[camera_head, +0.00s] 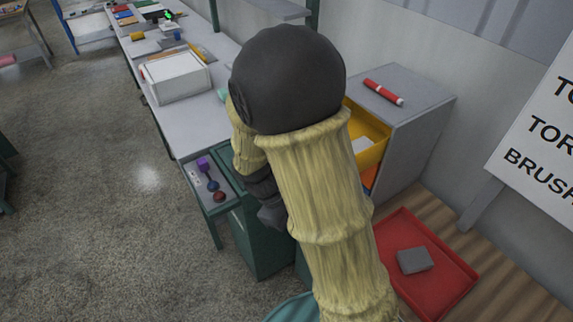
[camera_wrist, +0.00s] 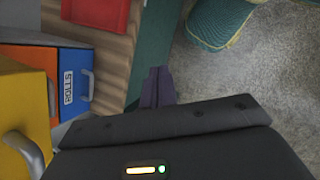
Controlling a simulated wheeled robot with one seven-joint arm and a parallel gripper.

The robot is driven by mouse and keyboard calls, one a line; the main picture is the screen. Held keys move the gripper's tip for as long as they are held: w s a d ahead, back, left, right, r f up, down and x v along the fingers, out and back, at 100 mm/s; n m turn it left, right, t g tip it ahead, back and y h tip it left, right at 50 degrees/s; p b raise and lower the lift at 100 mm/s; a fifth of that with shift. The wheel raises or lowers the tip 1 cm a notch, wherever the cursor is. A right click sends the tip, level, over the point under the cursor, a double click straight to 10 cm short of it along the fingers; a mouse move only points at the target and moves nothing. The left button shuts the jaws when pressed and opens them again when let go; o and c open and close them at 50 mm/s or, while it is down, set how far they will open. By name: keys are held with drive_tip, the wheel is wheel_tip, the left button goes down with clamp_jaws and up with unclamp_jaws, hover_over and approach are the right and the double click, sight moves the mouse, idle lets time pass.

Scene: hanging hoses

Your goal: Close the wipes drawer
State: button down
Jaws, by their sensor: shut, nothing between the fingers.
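The grey cabinet (camera_head: 415,115) stands by the wall with a yellow drawer (camera_head: 371,140) pulled out; something white lies inside it. The yellow drawer also shows in the wrist view (camera_wrist: 28,112) with a grey handle, jutting out beyond the orange drawer (camera_wrist: 28,58). A blue drawer (camera_wrist: 75,75) reads ROLLS. I see no wipes label, so I cannot tell which drawer is named so. My gripper (camera_wrist: 158,72) is shut and empty, to the right of the drawers in the wrist view, apart from them. My arm hides part of the cabinet front in the head view.
A red marker (camera_head: 384,92) lies on the cabinet top. A red tray (camera_head: 440,290) holding a grey block (camera_head: 414,260) rests on the wooden bench. A long workbench (camera_head: 222,95) runs to the back left, with an open compartment (camera_head: 209,196) of small items.

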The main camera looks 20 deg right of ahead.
drive_tip(key=w+a+r+n+t+h+b, duration=0.1)
drive_tip(key=w+a+r+n+t+h, duration=0.2)
drive_tip(key=w+a+n+t+h, duration=0.5)
drive_tip(key=w+a+n+h, duration=0.1)
drive_tip(key=a+n+h, duration=0.3)
drive_tip(key=h, duration=0.2)
drive_tip(key=shift+w+r+n+t, duration=0.3)
drive_tip(key=shift+n, duration=0.1)
drive_tip(key=p+x, duration=0.4)
drive_tip(key=x, duration=0.9)
drive_tip(key=shift+d+r+p, duration=0.15)
drive_tip(key=shift+d+p, duration=0.2)
drive_tip(key=shift+d, duration=0.05)
drive_tip(key=shift+w, duration=0.15)
